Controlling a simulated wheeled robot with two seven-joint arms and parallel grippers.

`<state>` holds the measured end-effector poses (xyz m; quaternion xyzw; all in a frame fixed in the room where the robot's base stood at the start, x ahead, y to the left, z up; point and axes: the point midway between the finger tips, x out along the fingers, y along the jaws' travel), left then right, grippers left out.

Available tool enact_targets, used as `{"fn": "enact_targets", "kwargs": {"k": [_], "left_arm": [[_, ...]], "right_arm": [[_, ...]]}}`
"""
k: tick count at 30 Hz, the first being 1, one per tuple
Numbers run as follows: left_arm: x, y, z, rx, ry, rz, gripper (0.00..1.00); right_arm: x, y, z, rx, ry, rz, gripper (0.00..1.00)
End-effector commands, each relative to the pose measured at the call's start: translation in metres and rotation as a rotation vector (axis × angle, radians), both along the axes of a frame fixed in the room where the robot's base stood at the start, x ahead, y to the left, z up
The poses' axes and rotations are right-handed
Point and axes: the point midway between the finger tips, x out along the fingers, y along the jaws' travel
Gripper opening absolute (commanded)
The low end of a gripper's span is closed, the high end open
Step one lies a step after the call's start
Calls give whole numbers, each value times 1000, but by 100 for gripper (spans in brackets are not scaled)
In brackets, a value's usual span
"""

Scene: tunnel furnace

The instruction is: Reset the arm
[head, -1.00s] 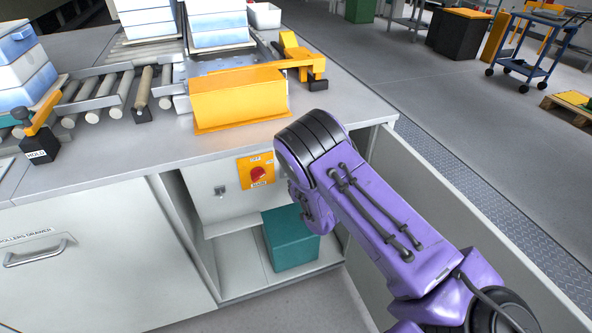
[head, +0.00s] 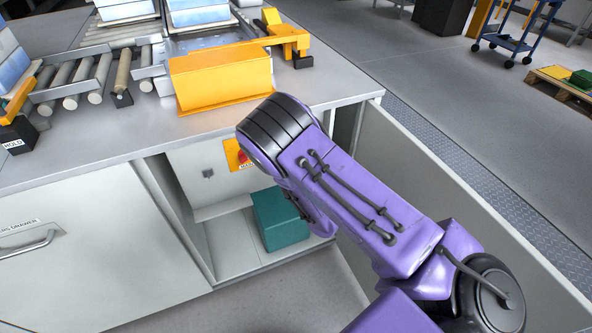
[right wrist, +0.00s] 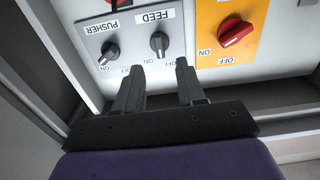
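My right arm reaches in from the lower right in the head view, and its wrist hides the gripper there. In the right wrist view my right gripper (right wrist: 160,82) is open, its two dark fingers apart with nothing between them. Its fingers point at a white control panel (right wrist: 180,70) inside the open cabinet. Just beyond them are a FEED knob (right wrist: 159,42), a PUSHER knob (right wrist: 110,50) and a red switch (right wrist: 236,34) on an orange plate (right wrist: 218,14). The red switch (head: 241,156) is partly hidden by my arm in the head view. My left gripper is not in view.
The open cabinet door (head: 450,190) stands close to the right of my arm. A teal box (head: 279,219) sits on the cabinet floor. Above are the worktop (head: 130,135), a yellow guard (head: 222,80) and rollers (head: 98,78).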

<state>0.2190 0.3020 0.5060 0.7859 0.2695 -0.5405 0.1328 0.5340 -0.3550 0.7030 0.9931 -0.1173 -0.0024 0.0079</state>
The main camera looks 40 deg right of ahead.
Motion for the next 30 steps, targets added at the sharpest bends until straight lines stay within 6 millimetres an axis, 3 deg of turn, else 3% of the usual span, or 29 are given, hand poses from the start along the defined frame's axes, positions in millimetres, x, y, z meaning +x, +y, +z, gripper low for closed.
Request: {"fn": "enact_targets", "kwargs": {"k": [6, 23, 26, 29, 30], "left_arm": [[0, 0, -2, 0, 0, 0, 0], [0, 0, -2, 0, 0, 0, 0], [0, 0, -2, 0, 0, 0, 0], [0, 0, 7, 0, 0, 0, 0], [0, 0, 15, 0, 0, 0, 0]], "right_arm": [[-27, 7, 0, -1, 1, 1, 39], [-29, 7, -1, 5, 2, 1, 39], [-35, 6, -18, 16, 95, -8, 39], [-81, 4, -66, 87, 358, -90, 39], [-110, 4, -85, 129, 478, -134, 39]]}}
